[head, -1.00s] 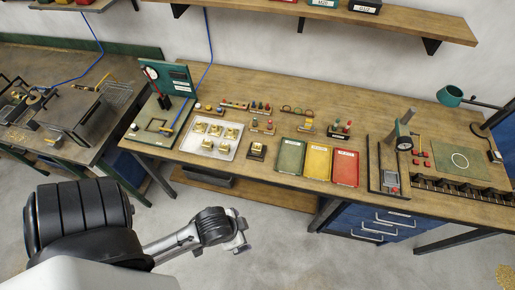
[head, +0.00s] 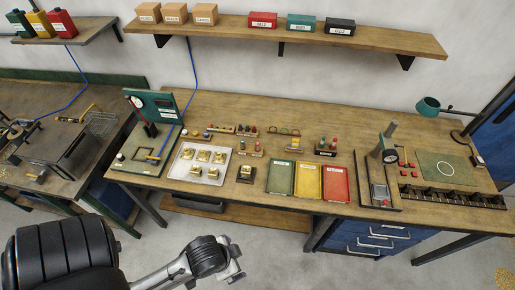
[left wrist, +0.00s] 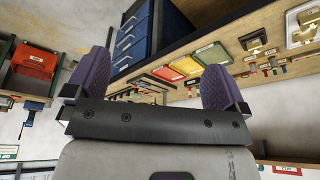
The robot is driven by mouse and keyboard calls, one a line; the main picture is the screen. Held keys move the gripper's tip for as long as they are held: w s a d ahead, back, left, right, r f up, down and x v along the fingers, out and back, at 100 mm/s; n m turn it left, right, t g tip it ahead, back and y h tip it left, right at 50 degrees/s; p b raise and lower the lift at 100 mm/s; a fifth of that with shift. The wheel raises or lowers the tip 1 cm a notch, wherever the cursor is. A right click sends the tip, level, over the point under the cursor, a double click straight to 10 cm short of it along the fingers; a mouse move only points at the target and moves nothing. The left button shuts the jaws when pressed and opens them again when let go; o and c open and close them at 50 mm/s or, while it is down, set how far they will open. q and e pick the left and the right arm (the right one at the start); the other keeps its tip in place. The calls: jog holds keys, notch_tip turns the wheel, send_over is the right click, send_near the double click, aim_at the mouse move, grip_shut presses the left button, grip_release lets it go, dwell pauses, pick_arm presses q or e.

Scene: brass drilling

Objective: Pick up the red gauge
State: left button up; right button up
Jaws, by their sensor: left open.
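Small pieces with red and green knobs stand in racks on the wooden bench (head: 330,205). One rack (head: 326,152) behind the trays holds a green and a red knob (head: 334,142). Another rack (head: 248,153) and a long rack (head: 236,130) also carry red knobs. They are too small for me to tell which is the red gauge. My left gripper (head: 238,268) is in front of the bench, apart from everything on it. In the left wrist view its two purple finger pads (left wrist: 157,85) stand wide apart with nothing between them. My right gripper is not in view.
Green (head: 280,178), yellow (head: 308,182) and red (head: 335,184) trays lie mid-bench. A white tray (head: 182,170) of brass parts is left of them, a drill-like stand (head: 378,168) right. A shelf (head: 290,40) with boxes hangs above. Floor in front is clear.

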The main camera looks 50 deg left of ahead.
pick_arm(q)
jog(key=c, duration=0.8)
